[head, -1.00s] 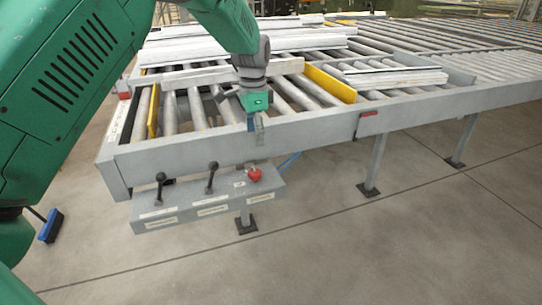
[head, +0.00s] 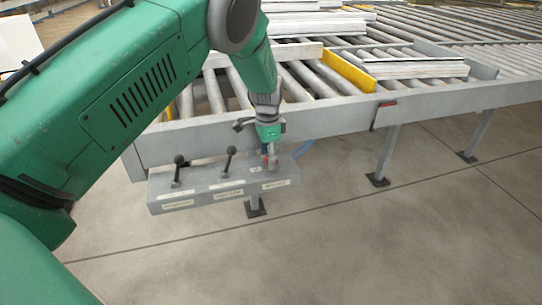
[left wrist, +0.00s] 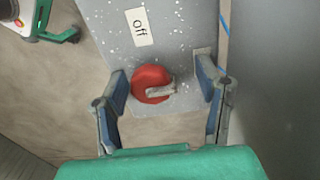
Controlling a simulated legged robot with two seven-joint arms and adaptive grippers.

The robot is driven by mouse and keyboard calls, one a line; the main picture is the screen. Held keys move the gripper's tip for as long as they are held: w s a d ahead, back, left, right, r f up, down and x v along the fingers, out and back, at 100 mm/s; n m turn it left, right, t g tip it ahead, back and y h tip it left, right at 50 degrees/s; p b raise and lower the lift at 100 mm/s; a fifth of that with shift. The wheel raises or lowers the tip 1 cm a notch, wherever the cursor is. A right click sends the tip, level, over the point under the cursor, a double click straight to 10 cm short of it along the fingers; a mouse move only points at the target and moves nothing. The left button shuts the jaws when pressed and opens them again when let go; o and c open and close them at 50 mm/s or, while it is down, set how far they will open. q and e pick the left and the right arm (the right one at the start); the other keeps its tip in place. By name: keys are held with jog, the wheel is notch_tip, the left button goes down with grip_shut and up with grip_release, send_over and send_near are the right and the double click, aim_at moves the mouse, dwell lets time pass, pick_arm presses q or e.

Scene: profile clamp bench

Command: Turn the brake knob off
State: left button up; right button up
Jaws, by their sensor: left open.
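The red brake knob (left wrist: 151,84) sits on the grey control box, with a pale bar across it pointing right in the left wrist view. An "off" label (left wrist: 140,27) is on the box above the knob in that view. My left gripper (left wrist: 162,92) is open, with one blue-grey finger on each side of the knob and visible gaps between. In the head view my left gripper (head: 270,160) is right at the knob and mostly hides it. My right gripper is in neither view.
The control box (head: 215,178) also carries two black levers (head: 178,168) to the left of the knob. The roller conveyor's grey side beam (head: 330,116) runs just above and behind it. White profiles (head: 415,68) lie on the rollers. The floor in front is clear.

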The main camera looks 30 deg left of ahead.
pick_arm(q)
jog(key=shift+a+f, duration=0.15)
jog(key=shift+a, duration=0.15)
jog(key=shift+d, duration=0.3)
jog(key=shift+c, duration=1.2)
jog(key=shift+w+d+r, duration=0.1)
jog(key=shift+d+r, duration=0.25)
jog(key=shift+d, duration=0.45)
jog(key=c, duration=0.9)
jog(key=shift+w+d, duration=0.1)
jog(key=shift+d, duration=0.05)
jog(key=shift+a, duration=0.55)
